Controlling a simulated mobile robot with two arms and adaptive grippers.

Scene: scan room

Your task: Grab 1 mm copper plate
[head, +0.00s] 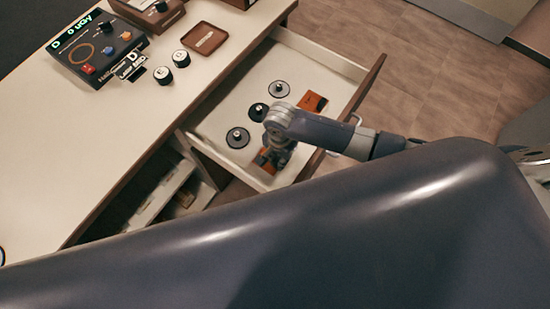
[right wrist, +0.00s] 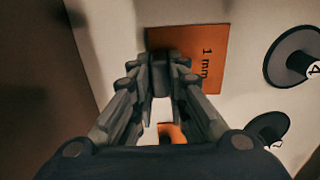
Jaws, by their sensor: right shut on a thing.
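The 1 mm copper plate (right wrist: 208,62) is a flat orange square with "1 mm" on it, in the open drawer. In the head view the same plate (head: 264,158) is partly hidden under my right gripper (head: 270,157). My right gripper (right wrist: 160,68) is shut on this plate near its edge, with the fingertips hiding part of it. Whether the plate is clear of the drawer floor I cannot tell. A second orange plate (head: 312,102) lies farther back in the drawer; a bit of orange (right wrist: 172,133) shows between my fingers. My left gripper is not in view.
The open drawer (head: 330,62) also holds dark discs with knobs (head: 237,137), (right wrist: 300,58). The desktop (head: 95,145) carries a control box (head: 97,47), two small round pieces (head: 181,58) and a brown tray (head: 204,38). Tiled floor lies beyond the drawer.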

